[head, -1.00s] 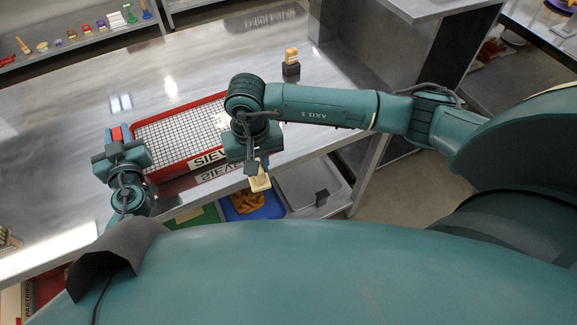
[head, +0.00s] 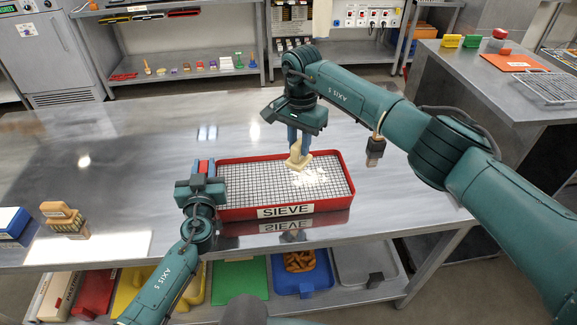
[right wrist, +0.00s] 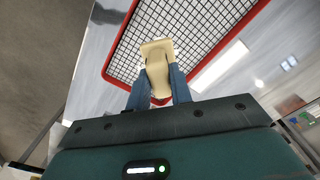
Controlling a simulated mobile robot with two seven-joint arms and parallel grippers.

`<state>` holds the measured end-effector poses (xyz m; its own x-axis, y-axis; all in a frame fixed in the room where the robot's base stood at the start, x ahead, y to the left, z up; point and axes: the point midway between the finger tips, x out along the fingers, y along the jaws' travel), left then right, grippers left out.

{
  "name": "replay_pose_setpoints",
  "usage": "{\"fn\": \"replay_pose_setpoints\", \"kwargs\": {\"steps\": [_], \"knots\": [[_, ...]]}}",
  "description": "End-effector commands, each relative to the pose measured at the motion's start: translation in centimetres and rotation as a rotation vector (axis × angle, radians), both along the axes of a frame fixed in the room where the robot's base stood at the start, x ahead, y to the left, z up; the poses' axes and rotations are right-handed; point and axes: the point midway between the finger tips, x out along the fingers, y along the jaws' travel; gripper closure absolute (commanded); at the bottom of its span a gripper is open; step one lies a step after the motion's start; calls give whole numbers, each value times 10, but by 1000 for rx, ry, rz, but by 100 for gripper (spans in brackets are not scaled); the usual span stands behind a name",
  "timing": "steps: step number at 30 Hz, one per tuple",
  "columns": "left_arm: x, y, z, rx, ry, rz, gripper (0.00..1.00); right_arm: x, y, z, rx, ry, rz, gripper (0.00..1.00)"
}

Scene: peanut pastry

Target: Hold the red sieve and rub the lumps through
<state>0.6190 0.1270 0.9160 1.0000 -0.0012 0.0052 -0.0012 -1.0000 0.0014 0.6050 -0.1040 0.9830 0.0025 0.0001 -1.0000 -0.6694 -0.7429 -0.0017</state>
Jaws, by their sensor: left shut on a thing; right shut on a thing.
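The red sieve (head: 347,190), a rectangular frame with a wire mesh and a SIEVE label, lies on the steel table. White lumps or powder (head: 310,178) lie on the right part of its mesh. My left gripper (head: 205,168) is shut on the sieve's left end. My right gripper (head: 299,140) is shut on a pale cream rubbing tool (head: 298,160) over the mesh, left of most of the white stuff. In the right wrist view the tool (right wrist: 157,62) sits between blue fingers, its flat end towards the mesh. Whether it touches the mesh I cannot tell.
A wooden block-like brush (head: 64,218) and a blue-and-white box (head: 14,224) stand at the table's left. A small dark block with a wooden top (head: 375,152) stands right of the sieve, near my right arm. Coloured trays (head: 302,280) lie on the shelf below.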

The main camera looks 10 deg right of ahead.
Motion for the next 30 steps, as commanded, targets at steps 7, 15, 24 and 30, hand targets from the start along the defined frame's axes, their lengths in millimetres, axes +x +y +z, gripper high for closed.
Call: {"fn": "replay_pose_setpoints", "kwargs": {"steps": [7, 15, 24, 30], "knots": [[-3, 0, -10, 2, 18, -1, 100, 10, -10, 2, 2, 0, -53, 100], [-3, 1, -10, 2, 17, 0, 100, 9, -10, -25, 1, 3, -52, 100], [-3, 1, -10, 2, 17, 1, 100, 9, -10, -49, 1, 1, -52, 100], [-3, 1, -10, 3, 17, 2, 100, 9, -10, -53, 1, -1, -51, 100]]}}
